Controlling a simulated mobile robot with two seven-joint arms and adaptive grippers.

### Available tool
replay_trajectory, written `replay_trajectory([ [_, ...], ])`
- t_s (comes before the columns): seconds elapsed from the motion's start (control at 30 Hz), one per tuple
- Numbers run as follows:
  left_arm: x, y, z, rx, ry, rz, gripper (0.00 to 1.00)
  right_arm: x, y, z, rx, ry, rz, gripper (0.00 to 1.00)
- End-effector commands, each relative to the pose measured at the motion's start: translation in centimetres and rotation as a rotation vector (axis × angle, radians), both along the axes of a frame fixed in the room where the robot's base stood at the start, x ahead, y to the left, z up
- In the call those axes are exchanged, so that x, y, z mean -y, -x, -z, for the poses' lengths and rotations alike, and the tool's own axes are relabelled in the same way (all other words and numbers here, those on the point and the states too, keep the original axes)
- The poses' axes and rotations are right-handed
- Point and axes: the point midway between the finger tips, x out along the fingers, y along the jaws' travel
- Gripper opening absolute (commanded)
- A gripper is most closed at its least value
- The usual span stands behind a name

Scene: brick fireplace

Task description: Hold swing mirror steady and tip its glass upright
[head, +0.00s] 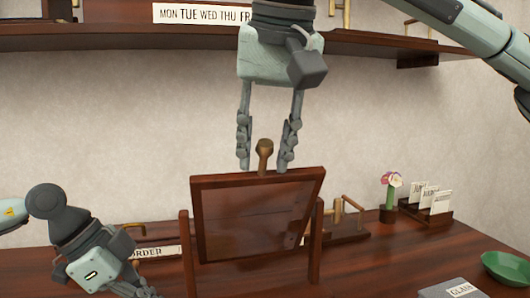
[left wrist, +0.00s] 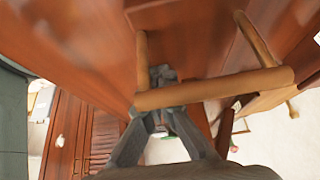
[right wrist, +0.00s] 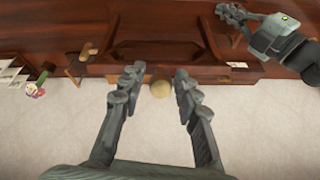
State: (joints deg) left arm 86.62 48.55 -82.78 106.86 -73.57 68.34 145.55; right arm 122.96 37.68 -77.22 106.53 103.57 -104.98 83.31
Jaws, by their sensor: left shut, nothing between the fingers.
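The swing mirror (head: 257,215) stands on the desk between two wooden posts. Its framed glass is tilted in the stand, and a brown knob (head: 265,150) sticks up from its top edge. My right gripper (head: 263,168) is open above the frame, fingers on either side of the knob. The right wrist view shows the knob (right wrist: 160,88) between the fingertips with gaps. My left gripper (head: 150,292) is shut at the lower left, left of the mirror. In the left wrist view, a tan bar handle (left wrist: 215,90) crosses in front of its fingers; contact is unclear.
A wooden shelf (head: 400,42) runs above. Right of the mirror are a wooden rack (head: 350,232), a flower in a pot (head: 388,213), a card holder (head: 436,213), a green bowl (head: 505,268) and a grey labelled block (head: 450,290). An ORDER card (head: 158,252) stands left.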

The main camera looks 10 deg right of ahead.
Motion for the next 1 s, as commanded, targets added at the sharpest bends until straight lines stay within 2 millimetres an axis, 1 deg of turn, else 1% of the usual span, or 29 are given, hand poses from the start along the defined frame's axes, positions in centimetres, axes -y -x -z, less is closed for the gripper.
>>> replay_trajectory([
  [0.03, -0.2, 0.3, 0.8, -0.014, -0.012, 0.003, 0.00, 0.0, 0.0, 0.1, 0.000, 0.000, 0.000, 0.22],
  [0.2, -0.2, 0.3, 0.8, -0.014, -0.012, 0.003, 0.00, 0.0, 0.0, 0.1, 0.000, 0.000, 0.000, 0.01],
  [0.23, -0.2, 0.3, 0.8, -0.014, -0.012, 0.003, 0.00, 0.0, 0.0, 0.1, 0.000, 0.000, 0.000, 0.00],
  [0.53, -0.2, 0.3, 0.8, -0.013, -0.012, 0.002, 0.00, 0.0, 0.0, 0.0, -0.001, 0.001, 0.000, 0.00],
  [0.63, -0.2, 0.3, 0.8, -0.013, -0.012, 0.002, 0.00, -0.1, -0.3, -0.1, -0.019, -0.001, 0.002, 0.00],
  [0.77, -0.2, 0.3, 0.8, -0.013, -0.012, 0.002, 0.00, -0.1, -1.5, -0.6, -0.094, -0.002, 0.004, 0.00],
  [1.0, -0.2, 0.3, 0.8, -0.013, -0.012, 0.002, 0.00, -0.1, -4.2, -1.3, -0.277, 0.000, 0.004, 0.00],
])
